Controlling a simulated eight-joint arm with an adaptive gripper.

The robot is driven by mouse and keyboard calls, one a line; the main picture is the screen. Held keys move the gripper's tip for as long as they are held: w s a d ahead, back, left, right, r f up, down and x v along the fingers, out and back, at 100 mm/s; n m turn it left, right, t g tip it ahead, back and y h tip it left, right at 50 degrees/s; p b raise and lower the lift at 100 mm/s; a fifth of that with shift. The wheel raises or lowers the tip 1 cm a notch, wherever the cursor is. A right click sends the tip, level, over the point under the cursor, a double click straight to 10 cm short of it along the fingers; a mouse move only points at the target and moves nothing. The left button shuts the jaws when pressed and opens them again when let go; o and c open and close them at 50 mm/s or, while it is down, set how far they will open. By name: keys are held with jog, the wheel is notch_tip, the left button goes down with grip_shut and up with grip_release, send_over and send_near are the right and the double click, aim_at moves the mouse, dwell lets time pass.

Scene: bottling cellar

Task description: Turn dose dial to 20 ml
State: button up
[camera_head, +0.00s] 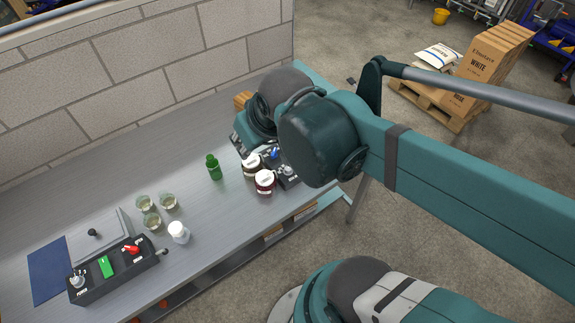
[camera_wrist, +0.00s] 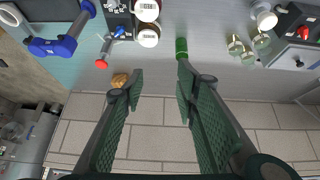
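I cannot tell for sure which knob is the dose dial. A dark panel (camera_wrist: 117,17) in the wrist view carries a blue knob (camera_wrist: 119,32) and a lever with a red end (camera_wrist: 101,63). In the head view the blue knob (camera_head: 275,154) shows just below my arm, partly covered. No scale reading is legible. My gripper (camera_wrist: 161,78) is open and empty, with its fingers apart above the bench; my arm hides it in the head view.
Two dark jars with white lids (camera_head: 265,182) stand beside the panel. A green bottle (camera_head: 214,168), several small glasses (camera_head: 152,221) and a white bottle (camera_head: 178,232) stand on the bench (camera_head: 215,228). A block wall (camera_head: 130,80) runs behind it.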

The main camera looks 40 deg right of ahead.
jog(key=w+d+f+n+g, duration=0.1)
jog(key=w+d+f+g, duration=0.2)
jog(key=d+f, duration=0.35)
jog(key=n+g+p, duration=0.1)
jog(key=n+g, duration=0.1)
jog(key=g, duration=0.1)
send_near(288, 170)
jog(key=shift+w+d+f, duration=0.2)
jog(key=shift+w+d, duration=0.1)
jog(key=shift+w, duration=0.15)
jog(key=shift+f, duration=0.2)
dwell(0.4)
jog(key=shift+f+b, duration=0.55)
jog(key=shift+f, duration=3.2)
jog(key=c, duration=0.9)
